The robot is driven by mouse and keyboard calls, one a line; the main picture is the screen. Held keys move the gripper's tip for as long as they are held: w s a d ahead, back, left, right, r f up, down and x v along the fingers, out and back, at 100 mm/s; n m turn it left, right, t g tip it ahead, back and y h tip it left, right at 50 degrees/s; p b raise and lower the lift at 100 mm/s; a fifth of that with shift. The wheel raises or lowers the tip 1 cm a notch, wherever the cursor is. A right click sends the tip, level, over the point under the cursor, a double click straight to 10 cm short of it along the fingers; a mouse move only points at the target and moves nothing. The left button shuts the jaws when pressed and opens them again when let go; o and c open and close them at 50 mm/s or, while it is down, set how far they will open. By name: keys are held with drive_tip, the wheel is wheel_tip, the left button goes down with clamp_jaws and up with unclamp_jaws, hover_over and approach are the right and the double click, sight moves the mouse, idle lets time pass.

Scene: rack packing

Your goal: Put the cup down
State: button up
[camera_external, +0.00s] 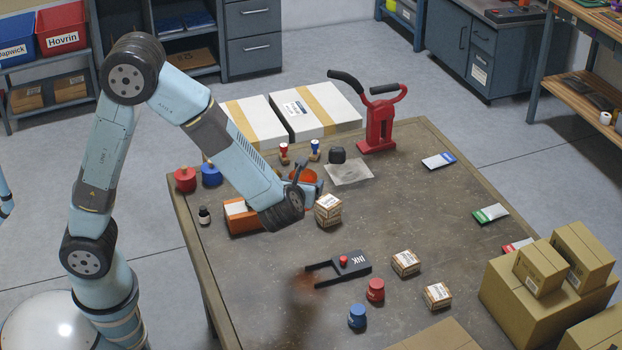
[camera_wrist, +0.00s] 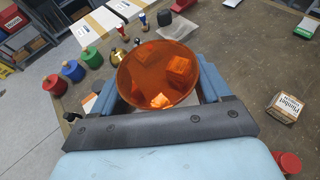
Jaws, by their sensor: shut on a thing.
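The cup (camera_wrist: 158,78) is orange and see-through, with a round rim, and sits between the blue fingers of my gripper (camera_wrist: 160,88) in the wrist view. Small boxes show orange through it; I cannot tell whether they are inside or beyond it. In the external view the cup (camera_external: 303,175) is partly hidden by my gripper (camera_external: 306,182), which is over the worktable (camera_external: 400,215). A dark, reddish shadow lies on the table nearer the camera, apart from the cup, so the cup appears held above the surface.
A small carton (camera_external: 328,208) and an orange box (camera_external: 240,218) are close to my gripper. The ink stand (camera_external: 345,265), a red pot (camera_external: 375,289) and a blue pot (camera_external: 357,316) are nearer the camera. A red press (camera_external: 380,125) stands behind. The table's middle right is mostly clear.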

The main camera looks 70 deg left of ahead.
sight(315, 174)
drive_tip(key=w+r+m, duration=0.1)
drive_tip(key=d+r+m+t+h, duration=0.1)
drive_tip(key=shift+w+d+r+t, duration=0.15)
drive_tip(key=shift+w+r+t, duration=0.15)
drive_tip(key=shift+w+r, duration=0.1)
wheel_tip(315, 174, down, 21)
idle(0.8)
drive_tip(key=o, duration=1)
